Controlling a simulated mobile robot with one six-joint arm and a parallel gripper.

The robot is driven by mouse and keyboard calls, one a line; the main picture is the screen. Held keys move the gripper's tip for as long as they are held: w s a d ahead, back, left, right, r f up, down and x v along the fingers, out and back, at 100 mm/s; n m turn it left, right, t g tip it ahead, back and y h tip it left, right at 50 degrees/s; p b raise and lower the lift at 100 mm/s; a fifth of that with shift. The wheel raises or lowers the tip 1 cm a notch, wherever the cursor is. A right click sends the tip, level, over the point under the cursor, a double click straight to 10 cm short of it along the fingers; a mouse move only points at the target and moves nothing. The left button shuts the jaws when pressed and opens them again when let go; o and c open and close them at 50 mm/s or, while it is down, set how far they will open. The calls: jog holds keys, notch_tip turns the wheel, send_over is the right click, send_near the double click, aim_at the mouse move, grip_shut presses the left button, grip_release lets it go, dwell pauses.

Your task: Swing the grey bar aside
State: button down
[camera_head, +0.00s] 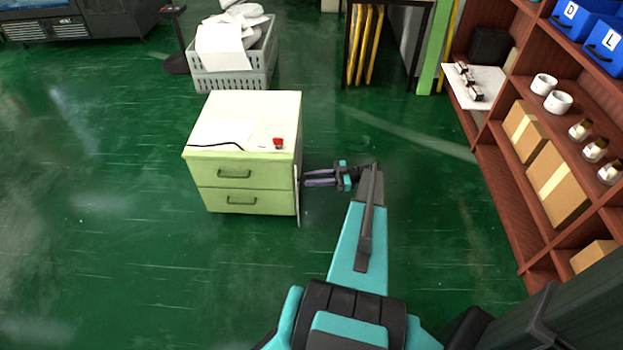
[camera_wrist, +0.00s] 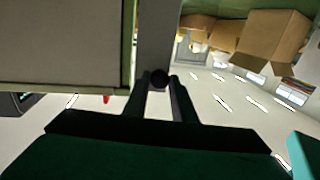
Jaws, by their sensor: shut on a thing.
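The grey bar (camera_head: 298,205) stands upright and thin along the right edge of the pale green two-drawer cabinet (camera_head: 245,178). In the wrist view the grey bar (camera_wrist: 158,35) runs down from the top edge, beside the cabinet's pale panel (camera_wrist: 60,45). My gripper (camera_head: 304,178) reaches the bar from the right. The exact contact is dark and partly hidden.
A white sheet, a dark cable and a red object (camera_head: 278,143) lie on the cabinet top. A grey crate (camera_head: 235,75) stands behind it. Brown shelving (camera_head: 515,170) with boxes, cups and jars lines the right. The green floor around the cabinet's left and front is clear.

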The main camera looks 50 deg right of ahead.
jog(key=shift+w, duration=0.2)
jog(key=c, duration=1.5)
grip_release()
jog(key=shift+a, duration=0.1)
jog(key=shift+o, duration=0.2)
